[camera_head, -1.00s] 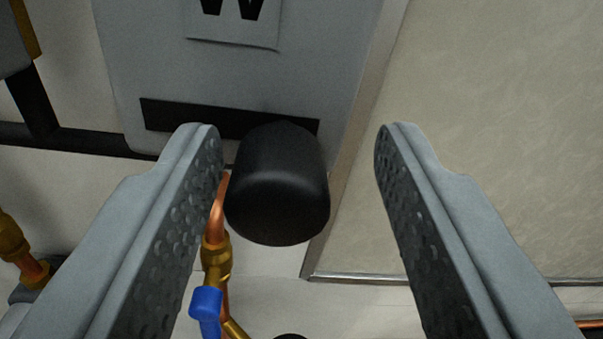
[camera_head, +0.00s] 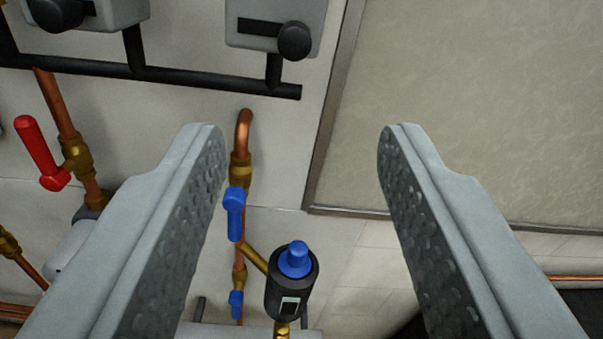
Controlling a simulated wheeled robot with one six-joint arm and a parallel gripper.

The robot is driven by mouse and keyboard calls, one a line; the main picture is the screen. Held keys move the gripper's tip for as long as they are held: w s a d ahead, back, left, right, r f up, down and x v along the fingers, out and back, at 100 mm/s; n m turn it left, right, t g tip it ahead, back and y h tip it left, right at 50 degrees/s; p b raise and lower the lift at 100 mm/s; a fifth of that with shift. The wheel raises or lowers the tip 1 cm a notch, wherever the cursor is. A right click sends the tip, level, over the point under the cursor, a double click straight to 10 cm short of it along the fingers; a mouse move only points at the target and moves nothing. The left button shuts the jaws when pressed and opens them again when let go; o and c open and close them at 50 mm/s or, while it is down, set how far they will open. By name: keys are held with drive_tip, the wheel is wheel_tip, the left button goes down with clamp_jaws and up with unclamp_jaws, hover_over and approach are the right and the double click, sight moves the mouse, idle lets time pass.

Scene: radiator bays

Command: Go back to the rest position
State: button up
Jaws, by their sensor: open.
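My gripper (camera_head: 300,135) is open, with its two grey dimpled fingers wide apart and nothing between them at the tips. A grey box with a black knob (camera_head: 294,41) is on the wall at the top, beyond the fingertips and clear of them. Between the fingers, farther off, I see a copper pipe (camera_head: 244,128) with a blue lever (camera_head: 234,212) and a black cylinder with a blue cap (camera_head: 295,262).
A second grey box with a black knob (camera_head: 56,12) is at the top left. A black pipe (camera_head: 190,77) runs below the boxes. A red lever (camera_head: 38,150) on a brass valve is at the left. A framed beige panel (camera_head: 470,110) fills the right.

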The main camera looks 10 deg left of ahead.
drive_tip(key=shift+s+d, duration=0.2)
drive_tip(key=shift+s, duration=0.35)
drive_tip(key=w+a+f+m+g+h, duration=0.15)
drive_tip(key=a+f, duration=0.25)
drive_tip(key=a, duration=0.5)
drive_tip(key=w+a+f+m+g+h, duration=0.1)
drive_tip(key=w+a+f+m+h, duration=0.15)
drive_tip(key=a+f, duration=0.45)
drive_tip(key=w+a+f+m+g+h, duration=0.1)
drive_tip(key=w+a+f+m, duration=0.15)
drive_tip(key=a, duration=0.85)
drive_tip(key=s+a+f+t+h, duration=0.1)
drive_tip(key=s+a+f+t, duration=0.1)
drive_tip(key=s+a+f, duration=0.6)
drive_tip(key=s+a+f+t, duration=0.2)
drive_tip(key=s+a+f, duration=0.7)
drive_tip(key=a, duration=0.5)
drive_tip(key=shift+s+a+f+h, duration=0.15)
drive_tip(key=shift+s+h, duration=0.25)
drive_tip(key=shift+s, duration=0.55)
